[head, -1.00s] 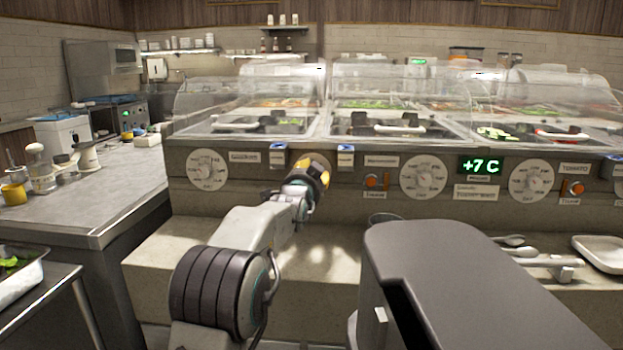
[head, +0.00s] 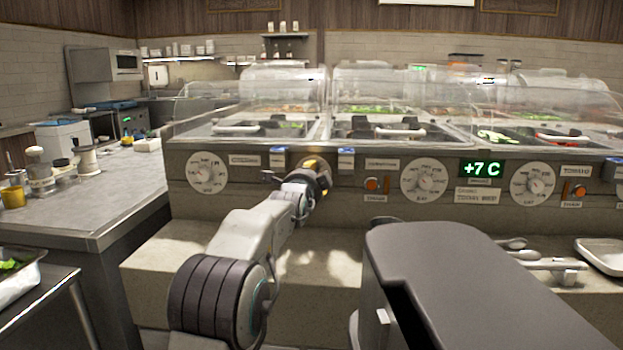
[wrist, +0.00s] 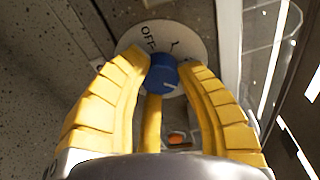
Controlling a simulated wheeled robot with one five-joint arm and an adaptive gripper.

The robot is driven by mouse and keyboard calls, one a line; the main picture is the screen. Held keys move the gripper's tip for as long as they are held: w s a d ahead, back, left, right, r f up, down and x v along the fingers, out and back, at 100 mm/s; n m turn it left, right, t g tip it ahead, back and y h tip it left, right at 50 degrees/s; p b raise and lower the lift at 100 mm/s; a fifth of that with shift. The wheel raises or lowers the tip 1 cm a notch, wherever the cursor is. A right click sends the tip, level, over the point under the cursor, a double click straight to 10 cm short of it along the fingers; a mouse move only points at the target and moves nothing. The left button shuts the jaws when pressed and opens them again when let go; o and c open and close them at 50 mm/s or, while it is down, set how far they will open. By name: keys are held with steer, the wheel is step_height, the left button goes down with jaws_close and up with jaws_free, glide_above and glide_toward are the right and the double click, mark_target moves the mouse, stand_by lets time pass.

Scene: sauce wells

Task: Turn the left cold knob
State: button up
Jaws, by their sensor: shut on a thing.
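A blue knob (wrist: 163,73) sits on a white round dial (wrist: 184,40) marked OFF in the wrist view. The yellow fingers of my gripper (wrist: 165,78) are closed around the knob from several sides. In the head view my gripper (head: 319,172) is up against the front panel (head: 240,190) of the counter, between the left dial (head: 207,172) and the middle dial (head: 423,180). It hides the knob there.
A right dial (head: 532,184), a green +7 C display (head: 481,168) and orange lights (head: 371,184) are on the same panel. Clear covers (head: 280,88) stand above it. A stone ledge (head: 190,255) juts out below. A side counter (head: 110,190) stands at left.

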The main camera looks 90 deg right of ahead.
steer(key=shift+s+a+r, duration=0.1)
steer(key=shift+s+r, duration=0.05)
steer(key=shift+r, duration=0.2)
steer(key=o, duration=0.9)
steer(key=shift+c, duration=0.2)
steer(key=o, duration=0.3)
steer(key=shift+f, duration=0.25)
steer(key=shift+o, duration=0.2)
steer(key=v, duration=1.1)
steer(key=shift+a, duration=0.4)
